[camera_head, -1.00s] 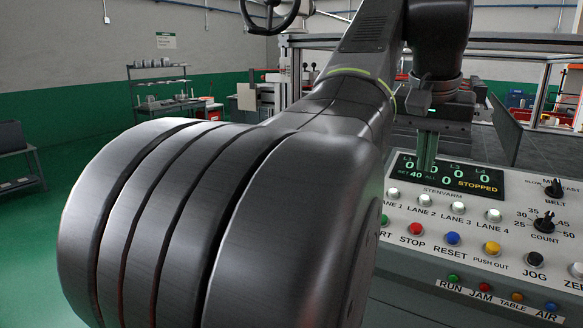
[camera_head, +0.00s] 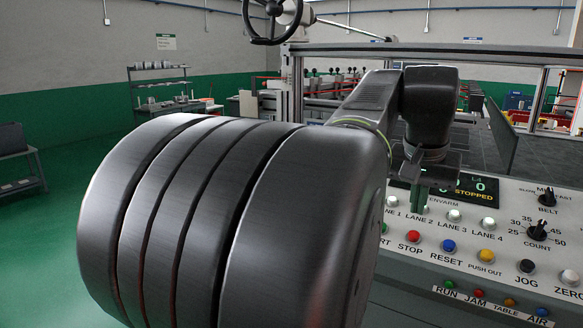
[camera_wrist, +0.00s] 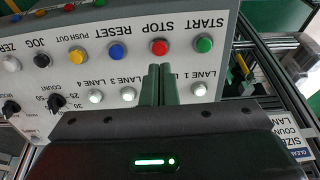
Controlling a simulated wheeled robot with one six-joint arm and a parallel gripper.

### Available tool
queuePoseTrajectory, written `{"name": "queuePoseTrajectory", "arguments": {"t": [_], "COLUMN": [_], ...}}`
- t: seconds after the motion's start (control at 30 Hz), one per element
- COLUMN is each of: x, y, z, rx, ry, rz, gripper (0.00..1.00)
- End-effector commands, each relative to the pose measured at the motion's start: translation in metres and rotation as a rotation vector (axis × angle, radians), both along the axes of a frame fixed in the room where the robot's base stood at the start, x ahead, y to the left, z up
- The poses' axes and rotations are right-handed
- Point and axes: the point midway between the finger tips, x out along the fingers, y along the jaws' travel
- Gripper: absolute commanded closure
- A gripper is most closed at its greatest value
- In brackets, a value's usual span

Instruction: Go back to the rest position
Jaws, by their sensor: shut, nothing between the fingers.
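My gripper (camera_head: 418,204) hangs in front of the display at the back of the control panel in the head view. In the wrist view my gripper (camera_wrist: 160,68) shows two greenish fingers pressed together, with nothing between them. The fingertips appear over the panel, close to the red STOP button (camera_wrist: 159,47) in the picture; I cannot tell how far above it they are. My dark arm fills much of the head view and hides the panel's left part.
The sloped control panel (camera_head: 470,277) carries several buttons and knobs. Its display (camera_head: 480,188) reads STOPPED and is partly covered by my gripper. A handwheel (camera_head: 270,22) and a metal frame stand behind. Green floor (camera_head: 70,215) lies open on the left.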

Motion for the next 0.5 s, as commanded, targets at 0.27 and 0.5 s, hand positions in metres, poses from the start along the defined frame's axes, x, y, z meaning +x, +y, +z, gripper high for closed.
{"name": "queuePoseTrajectory", "arguments": {"t": [0.27,0.5], "x": [-0.008,-0.012], "y": [0.006,0.008], "z": [0.044,0.054], "rx": [-0.004,0.0], "ry": [-0.008,0.0], "rz": [0.001,0.001], "gripper": [1.0,1.0]}}
